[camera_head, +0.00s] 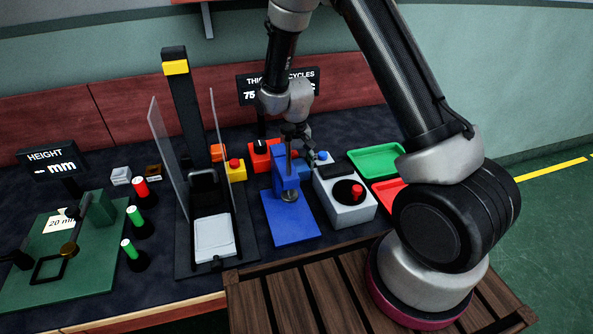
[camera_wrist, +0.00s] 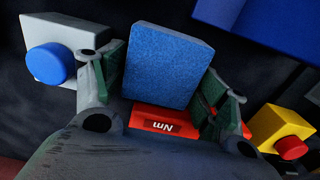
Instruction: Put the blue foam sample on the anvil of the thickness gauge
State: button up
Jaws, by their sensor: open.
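The blue foam sample (camera_wrist: 167,62) is a textured blue block in the middle of the wrist view. My gripper (camera_wrist: 163,80) is open, with one finger on each side of the block; contact with the fingers is not clear. In the head view my gripper (camera_head: 294,133) is low behind a blue stand, and I cannot make out the foam there. That blue stand (camera_head: 287,181), apparently the thickness gauge, has a blue base plate and a round grey metal part (camera_head: 289,195) low at its front, apparently at the anvil. A blue part (camera_wrist: 270,25) shows at the wrist view's upper right.
Close around are a red labelled device (camera_wrist: 160,121), a white box with a blue button (camera_wrist: 52,63) and a yellow box with a red button (camera_wrist: 284,132). A grey box with a red knob (camera_head: 346,197) and a green tray (camera_head: 376,160) stand right of the stand.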

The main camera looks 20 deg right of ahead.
jog(key=c, duration=0.5)
